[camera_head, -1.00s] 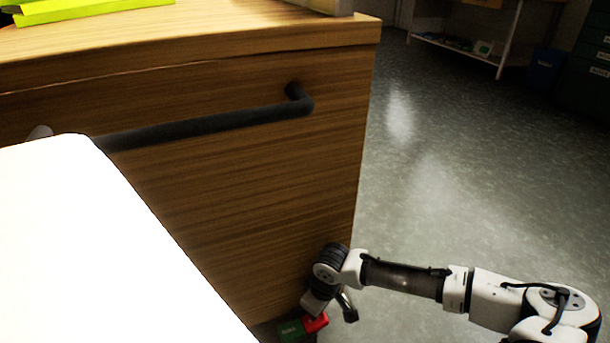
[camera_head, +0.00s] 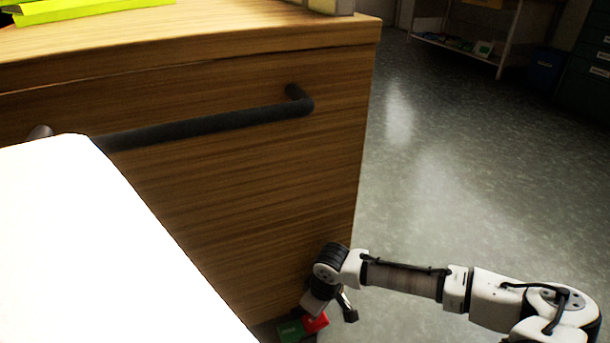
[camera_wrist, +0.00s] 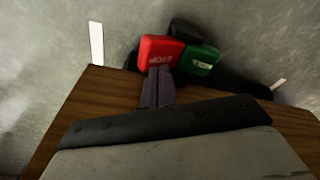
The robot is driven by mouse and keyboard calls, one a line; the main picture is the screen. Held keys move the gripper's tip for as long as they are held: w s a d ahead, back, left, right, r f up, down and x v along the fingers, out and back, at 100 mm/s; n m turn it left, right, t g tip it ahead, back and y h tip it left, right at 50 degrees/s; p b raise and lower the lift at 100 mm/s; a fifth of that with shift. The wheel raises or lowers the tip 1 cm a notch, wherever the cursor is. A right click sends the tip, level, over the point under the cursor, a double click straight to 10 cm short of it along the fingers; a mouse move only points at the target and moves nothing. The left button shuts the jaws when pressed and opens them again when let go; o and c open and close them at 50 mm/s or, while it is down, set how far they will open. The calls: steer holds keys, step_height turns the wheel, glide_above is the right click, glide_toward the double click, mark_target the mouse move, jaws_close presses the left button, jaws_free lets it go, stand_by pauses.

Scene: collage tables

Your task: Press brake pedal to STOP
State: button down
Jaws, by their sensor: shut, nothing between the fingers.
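The red pedal (camera_wrist: 158,52) with pale lettering shows at the top middle of the wrist view, beside a green pedal (camera_wrist: 203,56) that also bears pale lettering. In the head view the red pedal (camera_head: 316,321) and the green pedal (camera_head: 290,330) are low at the foot of the wooden cabinet. My gripper (camera_wrist: 160,72) is shut and empty. Its fingertips overlap the lower edge of the red pedal in the wrist view; I cannot tell whether they press it. In the head view my gripper's fingers are hidden behind my wrist.
The wooden cabinet (camera_head: 270,190) with a dark bar handle (camera_head: 215,122) stands directly beside my arm. A white surface (camera_head: 90,240) covers the lower left. Open grey floor (camera_head: 450,190) lies to the right, with a shelf (camera_head: 460,45) at the back.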

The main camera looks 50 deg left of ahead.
steer(key=shift+f+b, duration=0.6)
steer(key=shift+f, duration=0.9)
stand_by(0.8)
steer(key=shift+r, duration=0.15)
step_height(320, 180, up, 7)
steer(key=p, duration=0.7)
steer(key=shift+p, duration=0.4)
